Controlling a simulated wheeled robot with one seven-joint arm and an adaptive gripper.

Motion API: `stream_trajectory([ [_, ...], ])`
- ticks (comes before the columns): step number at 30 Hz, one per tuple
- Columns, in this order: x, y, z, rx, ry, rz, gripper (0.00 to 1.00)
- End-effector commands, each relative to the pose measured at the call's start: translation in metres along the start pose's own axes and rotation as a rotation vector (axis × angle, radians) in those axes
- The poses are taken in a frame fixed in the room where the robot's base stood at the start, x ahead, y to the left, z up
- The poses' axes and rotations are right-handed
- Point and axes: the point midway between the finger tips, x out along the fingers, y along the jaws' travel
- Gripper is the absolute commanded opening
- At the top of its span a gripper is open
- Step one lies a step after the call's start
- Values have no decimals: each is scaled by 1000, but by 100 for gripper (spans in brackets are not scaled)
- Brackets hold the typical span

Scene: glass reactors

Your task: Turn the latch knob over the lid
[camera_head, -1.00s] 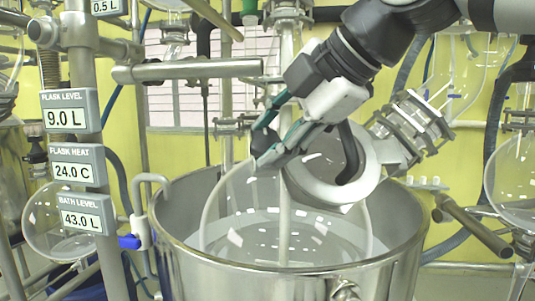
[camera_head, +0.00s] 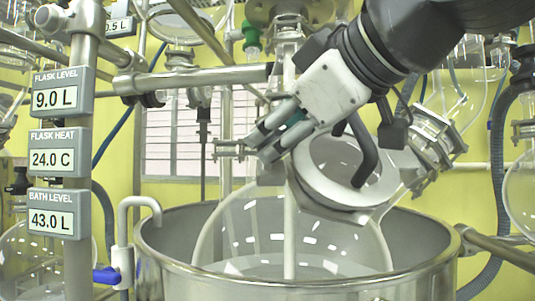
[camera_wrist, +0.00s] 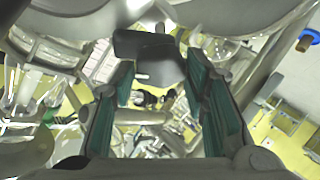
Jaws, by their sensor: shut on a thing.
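The pale, ring-shaped lid fitting (camera_head: 322,190) sits tilted on the glass vessel (camera_head: 250,235), with a dark curved handle (camera_head: 367,150) across it. My gripper (camera_head: 262,143) reaches in from the upper right and is at the upper left of the ring in the head view. In the wrist view my gripper (camera_wrist: 158,85) has green-padded fingers on both sides of a dark block (camera_wrist: 145,55), which looks like the latch knob. The fingers are shut on it. In the head view the fingers mostly hide the knob, and its turn angle cannot be told.
The steel bath (camera_head: 290,290) surrounds the vessel below. A metal clamp (camera_head: 435,140) stands right of the ring, and a horizontal steel bar (camera_head: 200,78) runs behind at the left. Display boxes (camera_head: 60,150) hang on a post at the left.

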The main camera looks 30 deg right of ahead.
Motion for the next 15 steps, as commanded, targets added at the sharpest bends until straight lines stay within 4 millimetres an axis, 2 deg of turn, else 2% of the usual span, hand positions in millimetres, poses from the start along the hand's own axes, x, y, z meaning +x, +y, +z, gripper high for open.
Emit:
stream_trajectory([
  [1, 2, -2, 5, 40, -6, 23, 13],
  [15, 2, -5, 3, 411, -8, 216, 13],
])
